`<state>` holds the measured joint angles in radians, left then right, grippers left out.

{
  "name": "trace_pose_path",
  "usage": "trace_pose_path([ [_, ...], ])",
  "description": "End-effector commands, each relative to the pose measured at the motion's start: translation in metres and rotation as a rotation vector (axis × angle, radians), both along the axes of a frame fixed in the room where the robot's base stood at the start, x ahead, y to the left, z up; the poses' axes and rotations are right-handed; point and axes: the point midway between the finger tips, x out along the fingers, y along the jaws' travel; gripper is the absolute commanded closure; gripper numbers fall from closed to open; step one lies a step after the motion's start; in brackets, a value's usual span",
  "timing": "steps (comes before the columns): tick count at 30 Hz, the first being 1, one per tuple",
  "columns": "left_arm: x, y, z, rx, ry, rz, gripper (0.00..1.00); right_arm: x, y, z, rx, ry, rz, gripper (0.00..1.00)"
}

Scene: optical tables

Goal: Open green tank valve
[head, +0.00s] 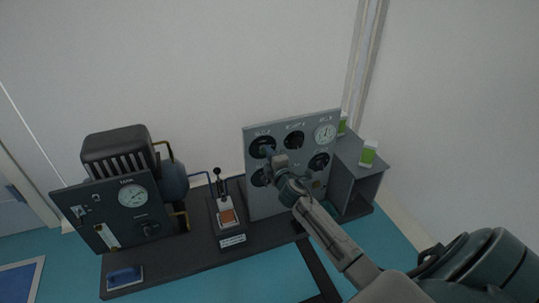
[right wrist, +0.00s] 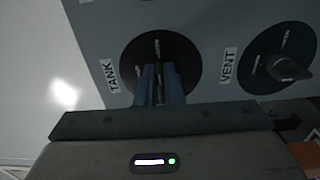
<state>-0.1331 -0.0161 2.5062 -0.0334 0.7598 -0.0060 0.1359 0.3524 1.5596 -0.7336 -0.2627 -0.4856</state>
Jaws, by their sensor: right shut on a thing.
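A grey upright panel (head: 285,190) carries several round black dials and knobs. My right gripper (head: 268,152) reaches the panel from the lower right. Its blue-grey fingers (right wrist: 160,82) are shut on the TANK knob, which they mostly hide. The VENT knob (right wrist: 288,68) is beside it in the wrist view and free of the gripper. No clearly green tank shows. My left gripper is not in view.
A dark tank unit (head: 125,205) with a gauge stands at the left of the dark base. A small lever block (head: 228,216) stands between it and the panel. A grey shelf (head: 358,175) with two green-labelled bottles is at the right. A blue tray (head: 125,277) lies in front.

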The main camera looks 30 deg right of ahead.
Motion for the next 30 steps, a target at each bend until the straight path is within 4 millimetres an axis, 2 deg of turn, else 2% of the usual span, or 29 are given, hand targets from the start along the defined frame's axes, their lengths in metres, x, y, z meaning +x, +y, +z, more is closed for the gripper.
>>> trace_pose_path([
  [8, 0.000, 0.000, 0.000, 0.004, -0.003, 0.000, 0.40, 0.000, 0.000, -0.001, 0.004, 0.002, -0.001, 1.00],
  [9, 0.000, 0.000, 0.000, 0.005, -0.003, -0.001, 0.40, 0.000, 0.000, -0.001, 0.003, 0.002, -0.001, 0.90],
  [12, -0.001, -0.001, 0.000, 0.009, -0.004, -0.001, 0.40, 0.000, 0.000, -0.001, 0.002, 0.001, -0.001, 0.71],
  [23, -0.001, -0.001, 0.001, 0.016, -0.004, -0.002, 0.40, -0.004, 0.001, -0.001, 0.001, 0.002, 0.000, 0.71],
  [26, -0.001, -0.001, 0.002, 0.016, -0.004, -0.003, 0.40, -0.015, 0.003, -0.001, 0.000, 0.002, 0.001, 0.71],
  [30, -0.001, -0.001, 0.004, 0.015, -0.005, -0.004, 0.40, -0.040, 0.009, -0.001, 0.000, 0.004, 0.001, 0.71],
])
